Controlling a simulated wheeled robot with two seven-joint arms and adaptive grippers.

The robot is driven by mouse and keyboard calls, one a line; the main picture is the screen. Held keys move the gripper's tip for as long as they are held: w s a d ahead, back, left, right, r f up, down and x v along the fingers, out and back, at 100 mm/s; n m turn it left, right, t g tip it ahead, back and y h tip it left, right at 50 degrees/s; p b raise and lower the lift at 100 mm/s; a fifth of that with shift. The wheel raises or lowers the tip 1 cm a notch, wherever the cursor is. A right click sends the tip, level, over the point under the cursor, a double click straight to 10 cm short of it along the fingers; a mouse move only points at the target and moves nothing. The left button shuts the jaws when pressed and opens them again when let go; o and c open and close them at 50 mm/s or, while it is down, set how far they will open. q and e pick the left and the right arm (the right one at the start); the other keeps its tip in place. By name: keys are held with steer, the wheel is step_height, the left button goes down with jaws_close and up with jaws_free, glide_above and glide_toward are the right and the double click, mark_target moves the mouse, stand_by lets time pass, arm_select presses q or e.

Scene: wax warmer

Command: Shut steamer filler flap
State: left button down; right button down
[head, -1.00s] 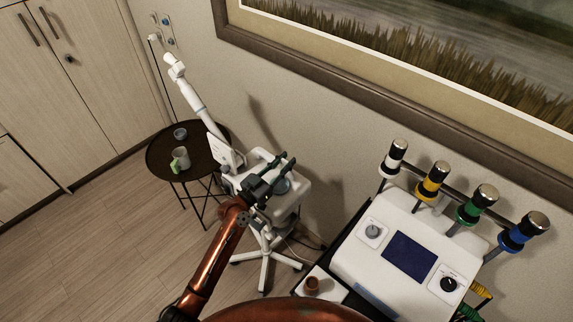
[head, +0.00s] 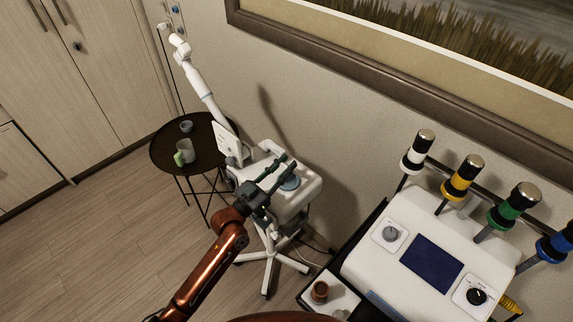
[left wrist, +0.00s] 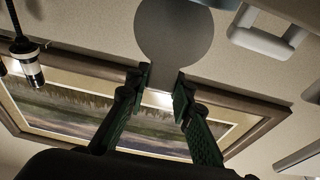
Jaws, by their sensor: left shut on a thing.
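The white steamer (head: 305,188) stands on a wheeled foot by the wall, its arm rising to the left. A round blue-grey part (head: 291,183) shows on its top beside my left gripper (head: 288,163); in the head view I cannot tell flap from opening there. In the left wrist view the flap is a flat grey disc (left wrist: 174,30) with a narrow tab reaching between the fingers. My left gripper (left wrist: 163,83) is shut on that tab, one finger on each side. Its fingers partly hide the steamer top in the head view. My right gripper is not in view.
A round dark side table (head: 163,158) with cups stands left of the steamer. A white wax warmer (head: 383,262) with coloured-collar handles stands at the right. The wall and a framed picture (head: 330,78) lie behind. Floor at the left is open.

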arm_select(q)
steer(key=shift+f, duration=0.45)
steer(key=c, duration=2.1)
jaws_free()
steer(key=o, duration=0.5)
steer(key=shift+r, duration=0.25)
steer(key=v, duration=1.2)
steer(key=shift+c, duration=0.7)
